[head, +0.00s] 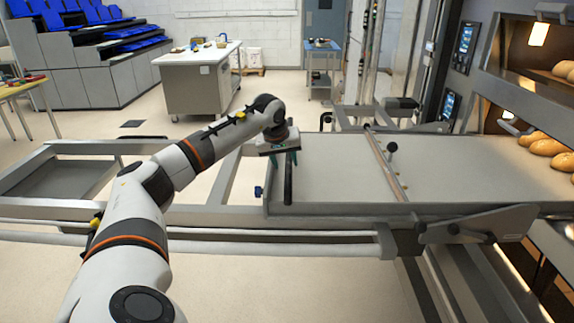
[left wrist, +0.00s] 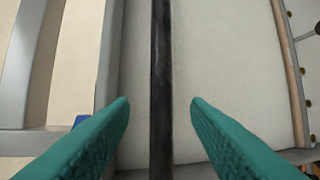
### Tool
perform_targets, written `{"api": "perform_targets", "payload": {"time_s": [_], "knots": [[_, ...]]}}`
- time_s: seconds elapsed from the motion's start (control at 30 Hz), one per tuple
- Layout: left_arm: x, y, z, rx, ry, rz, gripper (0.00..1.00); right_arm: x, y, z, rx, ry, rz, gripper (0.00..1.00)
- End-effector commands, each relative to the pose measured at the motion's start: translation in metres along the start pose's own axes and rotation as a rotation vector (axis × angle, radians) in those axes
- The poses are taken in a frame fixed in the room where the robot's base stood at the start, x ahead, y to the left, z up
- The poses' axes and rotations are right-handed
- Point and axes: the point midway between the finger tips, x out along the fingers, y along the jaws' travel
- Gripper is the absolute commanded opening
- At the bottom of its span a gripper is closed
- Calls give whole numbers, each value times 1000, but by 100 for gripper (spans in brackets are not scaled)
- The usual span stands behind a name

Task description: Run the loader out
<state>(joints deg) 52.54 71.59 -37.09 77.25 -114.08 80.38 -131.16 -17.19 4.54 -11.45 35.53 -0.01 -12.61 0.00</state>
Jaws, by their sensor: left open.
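The loader (head: 340,165) is a long metal frame with a pale flat belt surface, running from the middle of the head view to the oven at right. My left gripper (head: 285,160) is open over this bar. In the left wrist view the black bar (left wrist: 161,80) runs between the two teal fingers (left wrist: 160,120), with a gap on each side. A wooden crossbar (head: 385,165) with a black knob (head: 392,147) lies across the belt. My right gripper is not in view.
Deck ovens with loaves (head: 545,145) stand at the right, the loader's right end at one opening. The loader's side rails (head: 200,232) extend left toward an empty frame (head: 65,175). A white-topped worktable (head: 198,75) stands behind, with open floor between.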

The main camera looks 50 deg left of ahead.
Motion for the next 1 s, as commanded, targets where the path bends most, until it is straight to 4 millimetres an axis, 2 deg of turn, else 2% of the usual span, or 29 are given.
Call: {"api": "perform_targets", "payload": {"time_s": [0.2, 0.57, 0.6, 0.87, 1.0], "knots": [[27, -1, 0, 0, 1, -1, 43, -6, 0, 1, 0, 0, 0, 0], [34, 0, 0, 0, -1, -1, 43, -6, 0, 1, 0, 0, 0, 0], [34, 0, 0, 0, 0, -1, 42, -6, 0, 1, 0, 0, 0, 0], [34, 0, 0, 0, 0, -1, 0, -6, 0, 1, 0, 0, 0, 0], [34, 0, 0, 0, 0, -1, 0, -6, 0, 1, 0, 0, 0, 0]]}}
